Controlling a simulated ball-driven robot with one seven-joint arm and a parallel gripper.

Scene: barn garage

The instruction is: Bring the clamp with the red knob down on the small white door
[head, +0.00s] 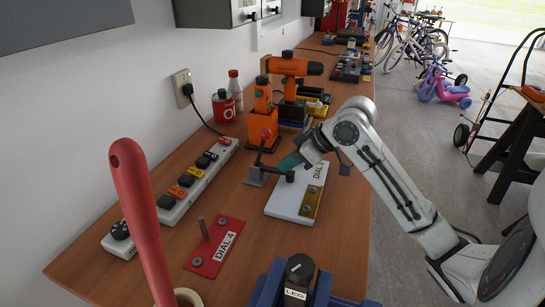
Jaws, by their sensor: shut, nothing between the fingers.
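The clamp (255,176) stands on the bench at the left edge of the small white door (285,203). Its red knob (265,134) tops an upright handle. Its dark bar reaches right over the door, with a black tip (290,176) low at the surface; I cannot tell whether it touches. The door lies flat, with a brass hinge strip on its right and a label reading DIAL, partly cut off from view. My gripper (287,163) is shut and empty, its teal fingertips just above the clamp's bar, right of and below the red knob. The gripper partly hides the door's far end.
A red DIAL 4 plate (214,247) with an upright pin lies front left. A power strip (178,192) runs along the wall. An orange holder (262,127) with drills stands behind the clamp. A red handle (140,210) rises in the foreground, beside a blue vise (265,288).

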